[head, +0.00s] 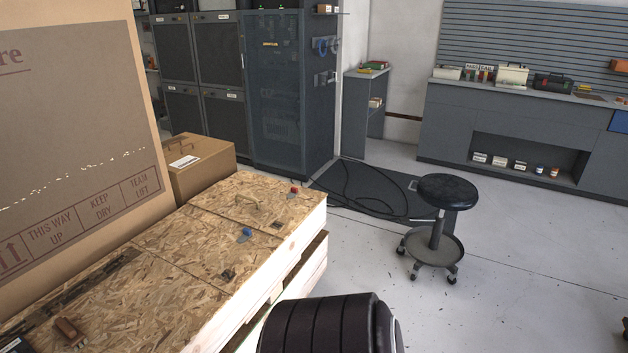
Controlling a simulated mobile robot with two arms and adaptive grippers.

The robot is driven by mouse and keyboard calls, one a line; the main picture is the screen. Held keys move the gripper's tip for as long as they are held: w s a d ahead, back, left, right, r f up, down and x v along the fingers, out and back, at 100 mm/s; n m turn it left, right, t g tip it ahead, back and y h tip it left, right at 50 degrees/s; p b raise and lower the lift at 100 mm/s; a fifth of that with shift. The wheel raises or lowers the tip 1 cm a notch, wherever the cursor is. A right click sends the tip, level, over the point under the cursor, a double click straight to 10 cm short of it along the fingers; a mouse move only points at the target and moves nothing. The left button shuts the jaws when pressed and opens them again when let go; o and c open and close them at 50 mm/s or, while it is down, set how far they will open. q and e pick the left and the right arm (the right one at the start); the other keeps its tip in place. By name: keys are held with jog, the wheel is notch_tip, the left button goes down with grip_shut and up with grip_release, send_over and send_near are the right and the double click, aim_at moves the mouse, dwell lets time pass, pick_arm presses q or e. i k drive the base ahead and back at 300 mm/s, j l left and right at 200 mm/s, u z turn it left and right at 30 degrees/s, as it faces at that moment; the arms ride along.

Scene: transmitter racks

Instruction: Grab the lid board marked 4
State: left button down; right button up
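A long wooden crate is topped with chipboard lid boards in a row. The far board (230,195) has a small pale handle-like piece and a small red item (294,189) near its right end. The middle board (188,243) has a small blue item (245,234) and a dark square patch (227,274). The near board (140,300) carries long dark tools (78,287) and a brown-handled item (66,328). No number 4 is readable on any board from here. Neither of my grippers is in view.
A tall cardboard box (70,130) stands along the crate's left side, with a smaller carton (200,165) behind. A black stool (447,190) stands right on open floor, near a dark mat (365,190). Dark racks (290,90) and a workbench (520,110) line the back.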

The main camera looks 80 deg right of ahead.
aim_at(277, 218)
jog(key=l+z, duration=0.1)
jog(key=z, duration=2.1)
